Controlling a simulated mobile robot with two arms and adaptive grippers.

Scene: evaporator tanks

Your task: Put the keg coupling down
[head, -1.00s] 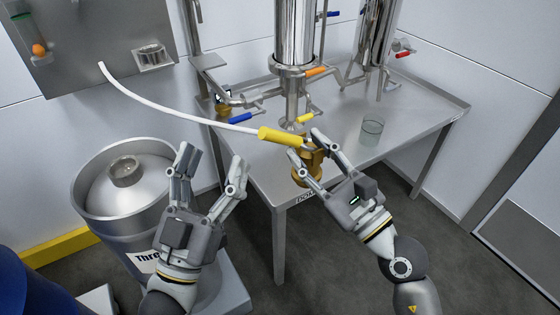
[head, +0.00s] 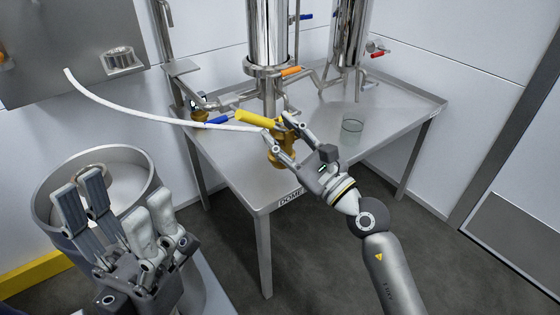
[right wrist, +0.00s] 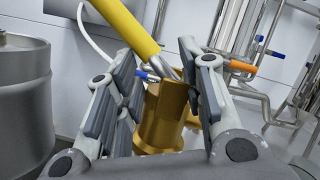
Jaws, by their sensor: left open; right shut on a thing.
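The keg coupling has a brass body (head: 281,155) and a yellow handle (head: 257,118), and a white hose (head: 160,117) runs off to the left. My right gripper (head: 277,127) is shut on it, with fingers on both sides of the body. The right wrist view shows the brass body (right wrist: 163,118) between the fingers and the yellow handle (right wrist: 126,25) slanting up. The coupling is over the steel table (head: 238,176) near its front corner; I cannot tell whether it touches the top. My left gripper (head: 115,195) is open and empty, in front of the keg (head: 128,166).
Steel columns (head: 268,40) with pipes and coloured valve handles stand on the table behind the coupling. A steel wall panel (head: 60,50) hangs at the upper left. The table's front right is clear.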

